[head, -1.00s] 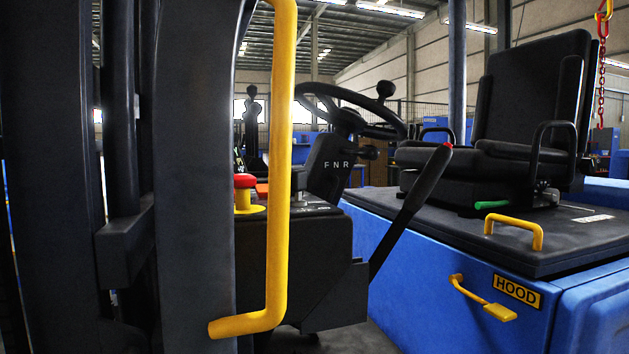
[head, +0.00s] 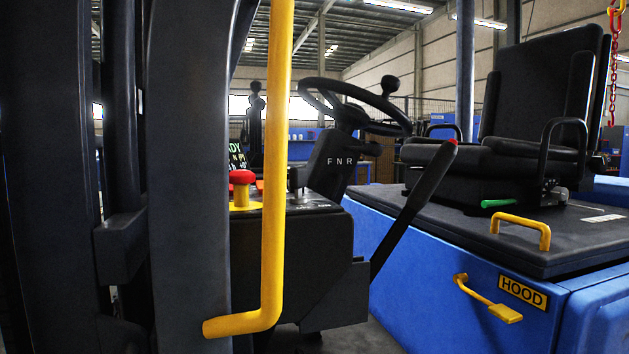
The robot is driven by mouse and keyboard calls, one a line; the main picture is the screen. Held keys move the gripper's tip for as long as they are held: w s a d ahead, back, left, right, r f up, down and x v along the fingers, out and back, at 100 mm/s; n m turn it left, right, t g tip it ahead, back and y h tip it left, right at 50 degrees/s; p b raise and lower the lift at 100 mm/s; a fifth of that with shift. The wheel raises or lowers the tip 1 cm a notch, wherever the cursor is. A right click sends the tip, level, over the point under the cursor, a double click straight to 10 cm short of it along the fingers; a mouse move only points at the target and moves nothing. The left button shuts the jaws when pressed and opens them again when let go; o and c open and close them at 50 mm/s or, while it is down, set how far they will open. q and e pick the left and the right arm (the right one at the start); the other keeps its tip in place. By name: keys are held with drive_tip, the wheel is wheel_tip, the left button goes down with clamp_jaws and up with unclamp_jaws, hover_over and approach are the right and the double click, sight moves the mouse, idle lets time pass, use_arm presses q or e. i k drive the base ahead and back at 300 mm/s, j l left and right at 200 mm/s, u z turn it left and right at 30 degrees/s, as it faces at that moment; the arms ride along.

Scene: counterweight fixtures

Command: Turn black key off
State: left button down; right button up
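A small dark upright piece (head: 297,180) stands on top of the black dash console (head: 312,250), just right of the yellow grab rail. It may be the black key, but it is too small to tell, and its turn position cannot be read. A red mushroom button on a yellow base (head: 242,188) sits on the same console, left of the rail. Behind it, a dark display (head: 240,155) with green and yellow text is partly hidden by the rail and post. Neither of my grippers is in view.
The yellow grab rail (head: 277,200) and thick dark posts (head: 185,200) stand in front of the console. A steering wheel (head: 355,110), a red-tipped lever (head: 415,205), the seat (head: 540,100) and the blue hood (head: 440,265) lie to the right.

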sight(297, 174)
drive_tip(key=k+l+z, duration=0.1)
drive_tip(key=l, duration=0.25)
drive_tip(key=k+l+z, duration=0.1)
drive_tip(key=k+l, duration=0.15)
drive_tip(key=l, duration=0.15)
drive_tip(key=k+l+z, duration=0.1)
drive_tip(key=l, duration=0.3)
drive_tip(key=k+l+z, duration=0.15)
drive_tip(key=l, duration=0.25)
drive_tip(key=k+l+z, duration=0.1)
drive_tip(key=l, duration=0.35)
drive_tip(key=k, duration=0.1)
